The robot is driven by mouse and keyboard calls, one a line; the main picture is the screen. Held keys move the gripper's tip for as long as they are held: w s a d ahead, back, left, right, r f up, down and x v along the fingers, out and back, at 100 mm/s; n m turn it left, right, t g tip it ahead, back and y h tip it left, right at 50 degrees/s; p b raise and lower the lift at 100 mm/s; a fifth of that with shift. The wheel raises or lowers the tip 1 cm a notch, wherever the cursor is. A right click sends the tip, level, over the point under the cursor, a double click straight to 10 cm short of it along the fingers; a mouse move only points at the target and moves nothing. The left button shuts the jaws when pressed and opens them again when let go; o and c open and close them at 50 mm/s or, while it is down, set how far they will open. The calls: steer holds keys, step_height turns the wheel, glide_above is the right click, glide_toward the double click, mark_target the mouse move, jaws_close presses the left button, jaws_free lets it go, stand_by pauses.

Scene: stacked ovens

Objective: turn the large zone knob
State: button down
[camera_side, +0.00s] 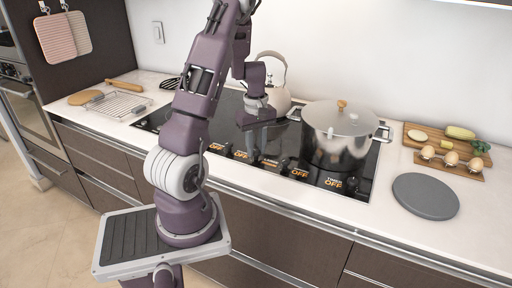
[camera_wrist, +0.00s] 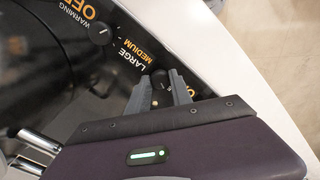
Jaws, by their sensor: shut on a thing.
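The large zone knob (camera_wrist: 159,84) is a dark knob on the black cooktop, beside a label reading LARGE and an orange display reading MEDIUM. My gripper (camera_wrist: 160,78) is shut on it, with one finger on each side. Most of the knob is hidden by the fingers. In the side view my gripper (camera_side: 265,150) reaches down to the front control strip of the cooktop (camera_side: 225,115); an orange reading beside it is too small to make out there.
The warming knob (camera_wrist: 102,33) stands close by, with OFF beside it. A steel pot (camera_side: 338,145) with a lid stands right of my gripper, and a kettle (camera_side: 278,99) behind it. A grey round board (camera_side: 425,196) and egg tray (camera_side: 450,165) lie at the right.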

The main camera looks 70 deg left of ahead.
mark_target(256, 151)
steer(key=m, duration=0.3)
steer(key=shift+m, duration=2.1)
steer(key=c, duration=1.1)
jaws_free()
steer(key=shift+c, duration=0.2)
step_height(256, 151, up, 7)
steer(key=shift+f, duration=0.15)
steer(key=shift+r, duration=0.2)
